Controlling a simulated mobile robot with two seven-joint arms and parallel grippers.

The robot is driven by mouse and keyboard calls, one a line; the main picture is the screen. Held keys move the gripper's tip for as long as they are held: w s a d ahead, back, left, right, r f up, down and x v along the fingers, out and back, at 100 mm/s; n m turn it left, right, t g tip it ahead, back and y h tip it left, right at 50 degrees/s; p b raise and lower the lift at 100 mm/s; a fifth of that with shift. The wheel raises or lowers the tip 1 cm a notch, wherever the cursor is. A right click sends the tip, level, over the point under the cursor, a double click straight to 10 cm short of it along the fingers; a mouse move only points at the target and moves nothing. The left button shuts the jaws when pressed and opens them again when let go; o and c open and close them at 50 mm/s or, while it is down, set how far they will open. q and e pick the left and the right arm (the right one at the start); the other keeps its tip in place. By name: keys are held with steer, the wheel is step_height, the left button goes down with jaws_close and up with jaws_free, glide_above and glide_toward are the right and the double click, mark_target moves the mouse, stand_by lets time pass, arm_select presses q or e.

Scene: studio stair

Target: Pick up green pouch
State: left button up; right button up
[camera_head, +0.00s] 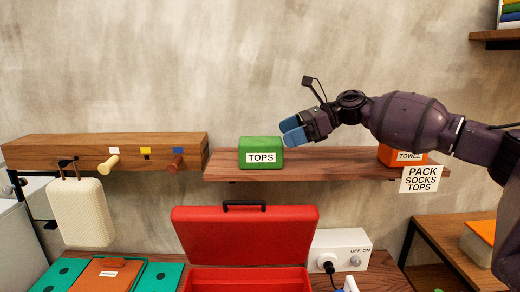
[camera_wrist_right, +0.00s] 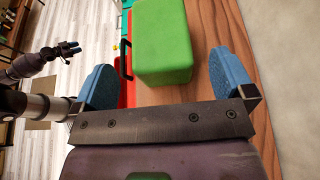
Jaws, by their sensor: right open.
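The green pouch (camera_head: 261,153), a rounded box labelled TOPS, sits upright on the wooden wall shelf (camera_head: 330,165). My right gripper (camera_head: 293,131) is just right of the pouch, near its top corner, with its blue fingers pointing left toward it. In the right wrist view the pouch (camera_wrist_right: 161,40) shows ahead, between the lines of the open blue fingers (camera_wrist_right: 162,68). Nothing is held, and I see no clear contact. My left gripper (camera_wrist_right: 70,49) shows small in the right wrist view; its opening is too small to judge.
An orange TOWEL box (camera_head: 403,156) sits farther right on the shelf, above a sign reading PACK SOCKS TOPS (camera_head: 420,179). An open red case (camera_head: 245,235) stands below. A peg rail (camera_head: 60,150) with a hanging cream case (camera_head: 81,212) is at left.

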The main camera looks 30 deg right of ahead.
mark_target(267, 139)
steer(key=p+x, duration=0.2)
steer(key=x, duration=0.3)
steer(key=shift+a+r, duration=0.15)
steer(key=shift+r, duration=0.05)
steer(key=shift+w+a+f, duration=0.3)
steer(key=shift+a, duration=0.05)
steer(key=shift+c, duration=0.3)
steer(key=c, duration=0.9)
steer(key=shift+c, duration=0.2)
steer(key=shift+r, duration=0.1)
step_height(267, 139, up, 20)
steer(key=b, duration=0.1)
steer(key=shift+b, duration=0.3)
